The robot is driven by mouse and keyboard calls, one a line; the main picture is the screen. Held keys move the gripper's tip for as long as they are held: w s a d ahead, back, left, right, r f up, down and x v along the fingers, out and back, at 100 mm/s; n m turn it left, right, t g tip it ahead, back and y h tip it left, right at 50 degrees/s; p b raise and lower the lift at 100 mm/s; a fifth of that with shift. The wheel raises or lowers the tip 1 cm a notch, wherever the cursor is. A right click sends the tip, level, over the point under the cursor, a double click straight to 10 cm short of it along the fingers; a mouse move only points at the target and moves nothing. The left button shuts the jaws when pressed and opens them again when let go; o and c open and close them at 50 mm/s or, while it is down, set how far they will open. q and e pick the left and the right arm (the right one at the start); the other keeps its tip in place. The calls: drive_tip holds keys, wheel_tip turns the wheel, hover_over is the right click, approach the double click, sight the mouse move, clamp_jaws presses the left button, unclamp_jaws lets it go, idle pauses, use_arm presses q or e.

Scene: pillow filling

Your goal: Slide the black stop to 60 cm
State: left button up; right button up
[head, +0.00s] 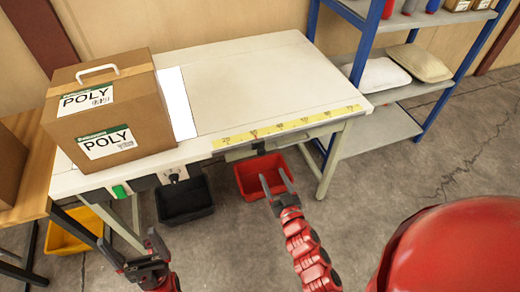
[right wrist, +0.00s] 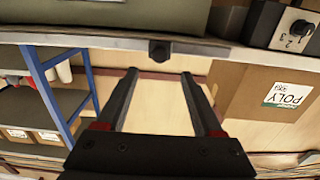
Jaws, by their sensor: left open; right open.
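A yellow ruler strip (head: 290,126) runs along the table's front edge; its printed numbers are too small to read surely. A small dark piece, apparently the black stop (head: 258,147), shows at the front edge just below the strip, left of its middle. In the right wrist view a black knob-like stop (right wrist: 159,50) sits on the pale edge, just beyond and between my fingertips. My right gripper (head: 273,177) is open and empty in front of the table, apart from the stop; its fingers also show in the wrist view (right wrist: 160,75). My left gripper (head: 128,242) is open and empty at lower left.
A POLY carton (head: 105,110) and a white sheet (head: 176,105) lie on the table (head: 250,75); its right part is clear. A green switch (head: 121,191) and a dial (head: 173,176) are on the front. Red (head: 262,172) and black (head: 183,203) bins sit below. A blue-framed shelf (head: 387,123) stands right.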

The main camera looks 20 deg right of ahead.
sight(262, 154)
drive_tip(key=w+p, duration=0.1)
drive_tip(key=w, duration=0.9)
drive_tip(key=shift+w+a+r+p, duration=0.1)
drive_tip(key=shift+w+p, duration=0.2)
drive_tip(key=shift+w, duration=0.45)
clamp_jaws()
